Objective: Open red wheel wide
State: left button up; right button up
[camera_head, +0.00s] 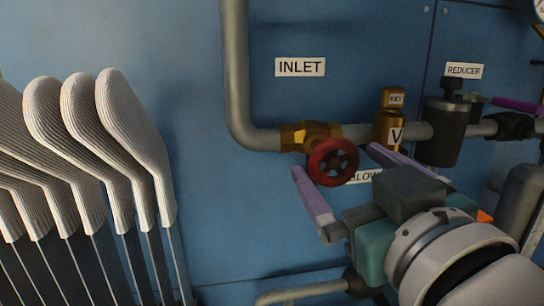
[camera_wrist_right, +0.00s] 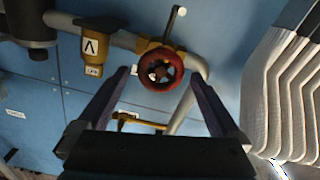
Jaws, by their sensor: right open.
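The red wheel (camera_head: 333,162) is a round handwheel on a brass valve (camera_head: 308,135) in the grey pipe, below the INLET label (camera_head: 300,67). My right gripper (camera_head: 345,172) is open, with its purple fingers on either side of the wheel in the head view. In the right wrist view the wheel (camera_wrist_right: 157,70) shows between and beyond the fingertips of the right gripper (camera_wrist_right: 160,78). I cannot tell whether either finger touches the wheel. My left gripper is not in view.
Several grey ribbed socks on boards (camera_head: 130,130) stand at the left. A brass valve body marked V (camera_head: 390,130) and a dark reducer (camera_head: 441,130) sit on the pipe to the right. A lower pipe (camera_head: 300,292) runs beneath. The blue panel (camera_head: 230,220) left of the wheel is clear.

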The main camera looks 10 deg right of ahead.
jog(key=shift+w, duration=1.35)
jog(key=shift+a, duration=0.1)
jog(key=shift+c, duration=0.2)
jog(key=c, duration=1.2)
